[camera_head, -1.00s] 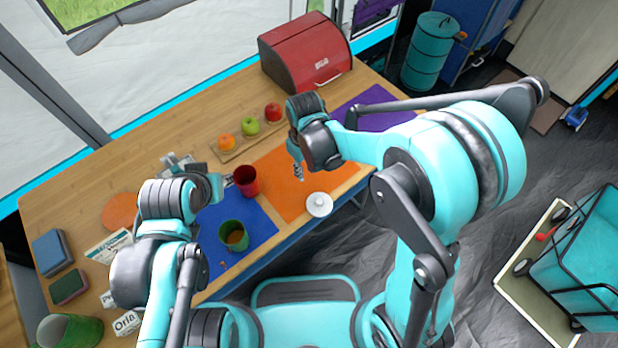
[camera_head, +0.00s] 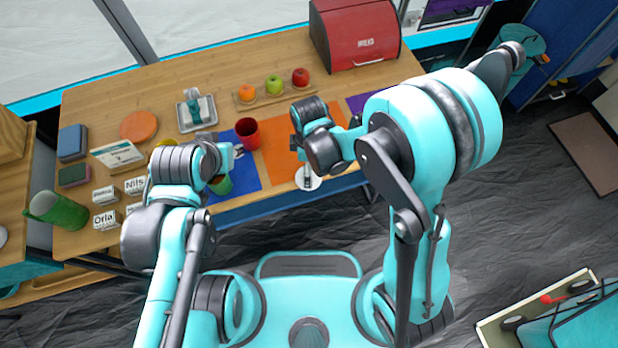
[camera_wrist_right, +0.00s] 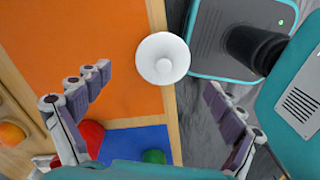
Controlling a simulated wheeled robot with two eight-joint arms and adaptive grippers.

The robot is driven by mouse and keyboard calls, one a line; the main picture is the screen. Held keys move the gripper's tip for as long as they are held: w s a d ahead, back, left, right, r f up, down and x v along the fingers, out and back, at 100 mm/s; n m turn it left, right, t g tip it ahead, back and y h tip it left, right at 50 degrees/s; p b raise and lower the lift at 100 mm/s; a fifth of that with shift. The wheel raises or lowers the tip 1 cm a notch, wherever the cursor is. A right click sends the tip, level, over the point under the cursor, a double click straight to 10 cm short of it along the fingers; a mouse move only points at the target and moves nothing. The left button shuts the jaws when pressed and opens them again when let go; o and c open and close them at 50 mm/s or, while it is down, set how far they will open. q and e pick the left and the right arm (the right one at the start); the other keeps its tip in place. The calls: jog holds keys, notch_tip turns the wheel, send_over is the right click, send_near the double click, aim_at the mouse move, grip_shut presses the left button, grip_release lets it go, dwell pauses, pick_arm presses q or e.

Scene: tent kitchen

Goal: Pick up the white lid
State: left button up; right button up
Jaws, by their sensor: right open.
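The white lid (camera_head: 313,183), round with a small knob, lies at the table's front edge by the orange mat (camera_head: 283,165). My right gripper (camera_head: 306,172) is above it and hides part of it in the head view. In the right wrist view the whole lid (camera_wrist_right: 176,48) shows, ahead of and between the spread fingers of the open right gripper (camera_wrist_right: 155,95), with nothing held. The lid overlaps the mat's edge and the wooden table border. My left gripper (camera_head: 226,156) is over the blue mat; its fingers are not clear.
A red cup (camera_head: 247,134) and a partly hidden green cup (camera_head: 222,186) stand on the blue mat (camera_head: 246,178) to the left. A tray of fruit (camera_head: 262,99) and a red bread box (camera_head: 355,36) are farther back.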

aim_at(317, 181)
jog(key=f, duration=0.1)
jog(key=f+b, duration=0.2)
jog(key=f, duration=0.1)
jog(key=shift+s, duration=0.25)
jog(key=shift+f, duration=0.45)
jog(key=shift+r, duration=0.1)
jog(key=shift+c, duration=0.9)
jog(key=c, duration=1.1)
